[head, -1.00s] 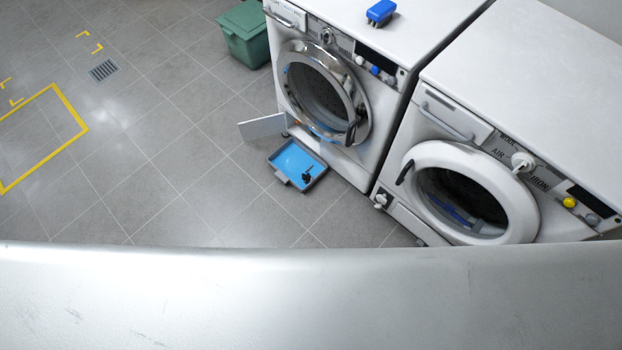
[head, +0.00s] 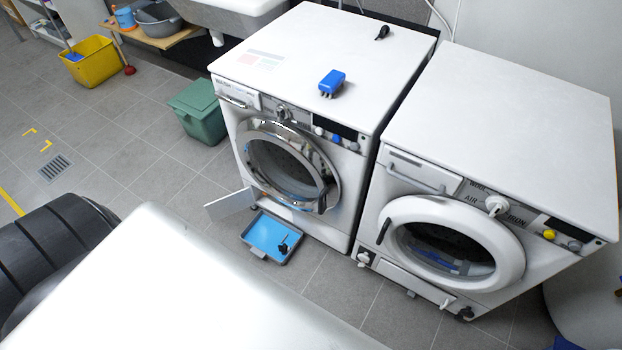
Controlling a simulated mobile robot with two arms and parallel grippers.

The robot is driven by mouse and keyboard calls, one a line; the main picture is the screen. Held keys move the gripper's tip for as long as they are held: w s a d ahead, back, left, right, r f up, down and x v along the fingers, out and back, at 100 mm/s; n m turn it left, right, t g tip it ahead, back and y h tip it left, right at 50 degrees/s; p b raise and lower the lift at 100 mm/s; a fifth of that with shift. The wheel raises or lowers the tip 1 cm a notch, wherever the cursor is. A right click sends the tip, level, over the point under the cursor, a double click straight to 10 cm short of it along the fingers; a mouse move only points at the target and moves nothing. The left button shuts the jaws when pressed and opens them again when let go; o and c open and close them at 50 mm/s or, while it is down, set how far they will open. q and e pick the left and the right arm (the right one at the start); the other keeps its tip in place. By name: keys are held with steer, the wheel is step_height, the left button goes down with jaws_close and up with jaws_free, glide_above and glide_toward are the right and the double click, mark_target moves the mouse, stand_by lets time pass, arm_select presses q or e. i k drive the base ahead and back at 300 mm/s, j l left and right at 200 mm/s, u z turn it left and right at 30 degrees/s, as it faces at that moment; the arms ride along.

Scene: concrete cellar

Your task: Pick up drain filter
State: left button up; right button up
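A small dark object with a knob-like shape, which looks like the drain filter (head: 284,247), lies in a shallow tray with a blue inside and grey rim (head: 256,217). The tray rests on the floor in front of the left washing machine (head: 236,150). A small white flap (head: 230,203) stands open at the machine's lower front, beside the tray. The filter is too small to make out in detail. Neither of my grippers is in view.
A second white machine (head: 520,130) stands to the right. A green lidded bin (head: 200,112) is left of the first machine. A blue object (head: 332,82) and a small black item (head: 382,32) lie on its top. A yellow bucket (head: 92,65) stands further back. Floor left of the tray is clear.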

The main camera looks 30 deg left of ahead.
mark_target(284, 248)
steer(key=j+z, duration=0.2)
steer(key=j, duration=0.2)
steer(key=j+z, duration=0.15)
steer(key=j, duration=0.3)
steer(key=j+z, duration=0.2)
steer(key=j, duration=0.2)
steer(key=k+j+z, duration=0.15)
steer(key=j, duration=0.3)
steer(key=j+z, duration=0.2)
steer(key=j, duration=0.2)
steer(key=k+j+z, duration=0.15)
steer(key=j, duration=0.25)
steer(key=k+j+z, duration=0.2)
steer(key=j, duration=0.15)
steer(key=i, duration=0.05)
